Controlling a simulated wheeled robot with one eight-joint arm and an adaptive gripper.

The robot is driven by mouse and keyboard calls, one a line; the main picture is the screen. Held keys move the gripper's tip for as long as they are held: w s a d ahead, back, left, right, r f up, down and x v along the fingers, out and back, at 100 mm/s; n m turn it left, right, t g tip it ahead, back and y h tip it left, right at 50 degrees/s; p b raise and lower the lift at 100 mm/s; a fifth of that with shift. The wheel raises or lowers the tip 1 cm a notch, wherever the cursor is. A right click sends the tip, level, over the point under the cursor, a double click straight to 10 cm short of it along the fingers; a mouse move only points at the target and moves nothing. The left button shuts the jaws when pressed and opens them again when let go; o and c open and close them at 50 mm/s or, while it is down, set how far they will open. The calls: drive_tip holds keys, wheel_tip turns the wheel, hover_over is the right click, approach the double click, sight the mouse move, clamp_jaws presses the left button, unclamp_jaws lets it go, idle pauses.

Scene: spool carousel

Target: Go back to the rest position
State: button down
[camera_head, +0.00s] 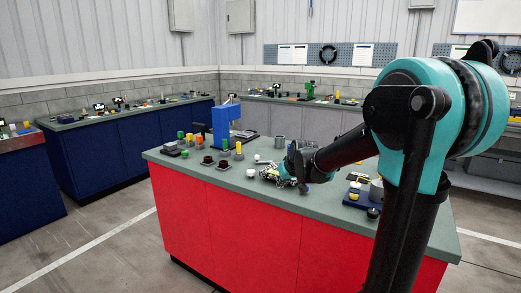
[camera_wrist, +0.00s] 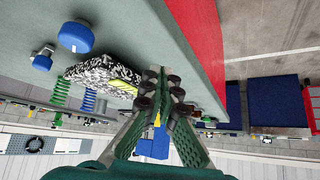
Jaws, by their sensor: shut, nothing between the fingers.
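My gripper (camera_head: 283,176) is at the end of my teal and black arm, low over the red workbench (camera_head: 235,215) near its front edge. In the wrist view its two green-padded fingers (camera_wrist: 163,82) come together at the tips, shut, with nothing seen between them. Beside the fingers in the wrist view is a black-and-white speckled block (camera_wrist: 100,72) with a yellow striped label. I cannot tell whether the fingers touch it.
A blue press (camera_head: 226,122) stands at the back of the bench, with several orange, green and yellow small parts around it. A dark blue tray (camera_head: 358,200) lies to the right. Blue cabinets (camera_head: 95,158) line the left wall. The floor in front is clear.

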drive_tip(key=s+d+f+m+g+h, duration=0.1)
drive_tip(key=s+d+f, duration=0.2)
drive_tip(key=s, duration=0.7)
drive_tip(key=s+d+f+m+g, duration=0.1)
drive_tip(key=s+d+f, duration=0.3)
drive_tip(key=s+f, duration=0.3)
drive_tip(key=s+d+f+m+g+h, duration=0.1)
drive_tip(key=s+d+f, duration=0.3)
drive_tip(key=s, duration=0.9)
drive_tip(key=shift+s+f+h, duration=0.3)
drive_tip(key=shift+s+f, duration=0.1)
drive_tip(key=shift+f, duration=0.15)
drive_tip(key=shift+a, duration=0.1)
